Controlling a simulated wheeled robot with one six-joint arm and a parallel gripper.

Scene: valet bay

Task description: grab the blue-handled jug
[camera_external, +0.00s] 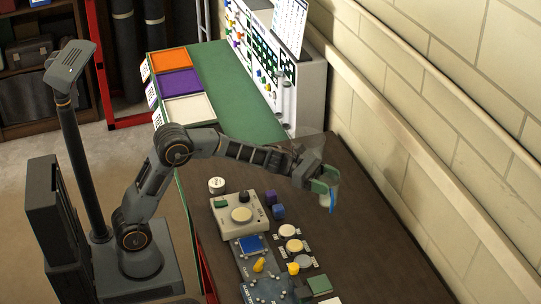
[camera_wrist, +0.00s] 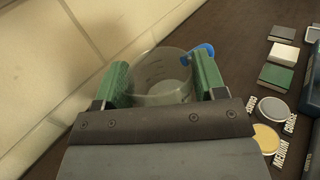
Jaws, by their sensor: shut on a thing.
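The blue-handled jug is a clear, see-through vessel with faint markings, and in the wrist view its body (camera_wrist: 163,66) sits between my two green finger pads. Its blue handle (camera_wrist: 203,51) sticks out at the upper right, beyond the right finger. My gripper (camera_wrist: 158,84) is shut on the jug's body. In the external view my gripper (camera_external: 322,184) is over the dark brown bench, with the blue handle (camera_external: 332,202) just below it. The clear body is hard to make out there, and I cannot tell whether its base touches the bench.
Labelled round discs (camera_external: 290,231) lie nearer. The block wall (camera_external: 440,130) runs along the right. Bare bench (camera_external: 365,240) lies between discs and wall.

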